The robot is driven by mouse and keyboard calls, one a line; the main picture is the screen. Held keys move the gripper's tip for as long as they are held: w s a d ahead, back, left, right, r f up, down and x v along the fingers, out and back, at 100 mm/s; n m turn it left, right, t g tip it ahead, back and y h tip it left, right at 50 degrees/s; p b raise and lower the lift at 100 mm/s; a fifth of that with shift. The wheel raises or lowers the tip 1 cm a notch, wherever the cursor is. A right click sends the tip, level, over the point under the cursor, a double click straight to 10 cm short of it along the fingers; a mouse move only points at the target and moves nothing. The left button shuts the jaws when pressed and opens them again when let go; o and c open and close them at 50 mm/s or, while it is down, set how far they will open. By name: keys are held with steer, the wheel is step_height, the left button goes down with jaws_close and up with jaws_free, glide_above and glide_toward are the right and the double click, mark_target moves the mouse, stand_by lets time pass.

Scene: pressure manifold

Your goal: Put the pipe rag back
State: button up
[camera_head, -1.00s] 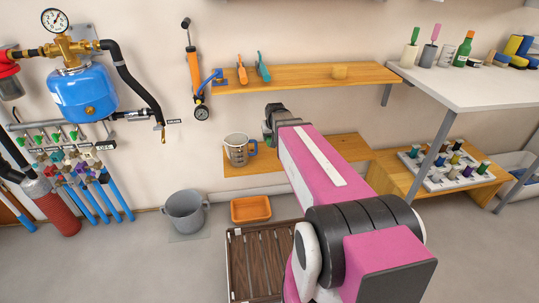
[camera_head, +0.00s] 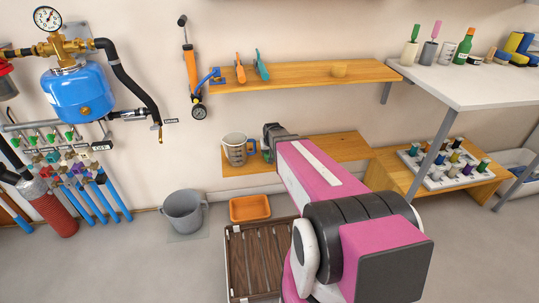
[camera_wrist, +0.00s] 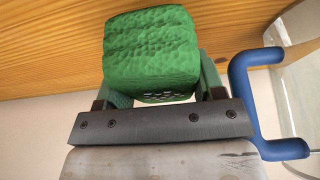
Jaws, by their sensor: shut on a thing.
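The pipe rag (camera_wrist: 152,50) is a bright green, bumpy, block-like cloth in the wrist view. My gripper (camera_wrist: 160,88) is shut on it, with a green finger on either side. Wood of the lower shelf (camera_wrist: 55,50) shows behind the rag; I cannot tell whether they touch. In the head view my gripper (camera_head: 272,140) is at the lower shelf (camera_head: 340,150), just right of the measuring jug.
The clear measuring jug (camera_head: 236,150) stands close beside my gripper; its blue handle (camera_wrist: 245,100) shows in the wrist view. The upper shelf (camera_head: 300,76) is above. An orange tray (camera_head: 250,208) and grey bucket (camera_head: 184,212) are below. The lower shelf's right part looks clear.

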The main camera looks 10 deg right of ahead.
steer(key=shift+f, duration=0.9)
steer(key=shift+f, duration=0.15)
steer(key=o, duration=0.9)
steer(key=v, duration=1.2)
steer(key=shift+s, duration=0.25)
steer(key=s+f+g, duration=0.1)
steer(key=s+g, duration=0.3)
steer(key=s, duration=1.2)
steer(key=shift+f, duration=0.4)
